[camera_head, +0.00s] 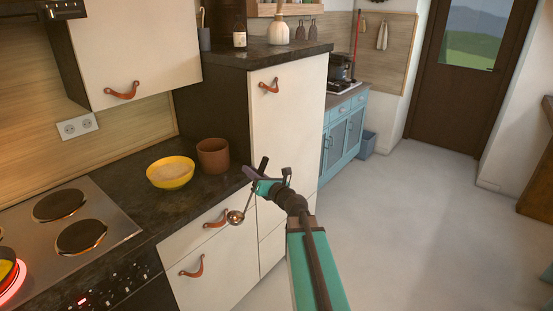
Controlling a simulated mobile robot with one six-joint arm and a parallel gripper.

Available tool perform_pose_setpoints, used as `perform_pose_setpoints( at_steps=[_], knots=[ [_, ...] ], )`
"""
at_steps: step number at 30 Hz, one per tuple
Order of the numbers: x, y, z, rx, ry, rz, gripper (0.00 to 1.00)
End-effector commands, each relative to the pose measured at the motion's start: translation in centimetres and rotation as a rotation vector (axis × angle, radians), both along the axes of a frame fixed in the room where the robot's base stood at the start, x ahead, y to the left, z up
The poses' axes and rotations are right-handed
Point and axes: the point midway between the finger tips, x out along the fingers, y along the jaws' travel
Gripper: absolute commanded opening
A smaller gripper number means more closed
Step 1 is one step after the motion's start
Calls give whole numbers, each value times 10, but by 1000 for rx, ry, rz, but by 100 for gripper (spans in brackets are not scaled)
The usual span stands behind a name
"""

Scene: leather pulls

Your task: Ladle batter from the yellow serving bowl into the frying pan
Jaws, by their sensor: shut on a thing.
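The yellow serving bowl (174,184) stands on the dark counter, with pale beige batter in it. The frying pan (8,270) is cut off at the left edge, on a glowing red burner; only a yellowish part and dark rim show. My gripper (258,182) is shut on the ladle (236,217), in front of the counter's right end. The ladle's round metal bowl hangs low, down and left of the gripper, before the drawer fronts. It is apart from the yellow bowl. I cannot tell whether the ladle holds batter.
A brown pot (213,156) stands right of the yellow bowl. The stove (105,215) has two bare dark burners between pan and counter. A tall cream cabinet (285,120) rises behind my gripper. A wall cabinet (135,50) overhangs the counter. Open floor lies to the right.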

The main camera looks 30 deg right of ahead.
Motion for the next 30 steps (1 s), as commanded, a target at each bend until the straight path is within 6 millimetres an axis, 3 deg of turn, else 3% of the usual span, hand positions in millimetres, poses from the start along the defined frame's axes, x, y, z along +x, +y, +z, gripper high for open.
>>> perform_pose_setpoints(
  at_steps=[1,8,18,24,30],
  knots=[
    [-2,19,-5,1,1,55,0],
    [-21,100,-25,3,2,312,0],
    [-77,204,-49,10,4,682,0],
    [-103,236,-56,16,6,816,0],
    [-110,243,-57,18,5,850,0]
  ],
)
